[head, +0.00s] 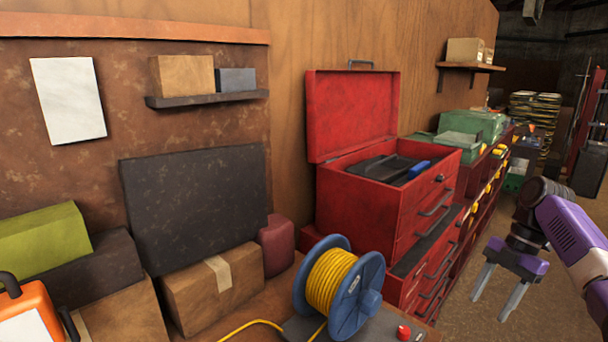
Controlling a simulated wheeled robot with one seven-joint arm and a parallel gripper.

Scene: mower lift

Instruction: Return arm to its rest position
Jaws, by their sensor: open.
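My gripper (497,287) is at the right of the head view, on the end of my purple and black arm. Its two grey fingers point down and are apart, with nothing between them. It hangs in front of the red tool cabinet's right side and appears clear of it, over the brown floor.
A red toolbox (361,211) with its lid up stands on a drawer cabinet left of my gripper. A blue cable reel (363,294) with yellow cable sits on the bench in front. Cardboard boxes (212,287) line the left. The floor (478,318) around my gripper looks free.

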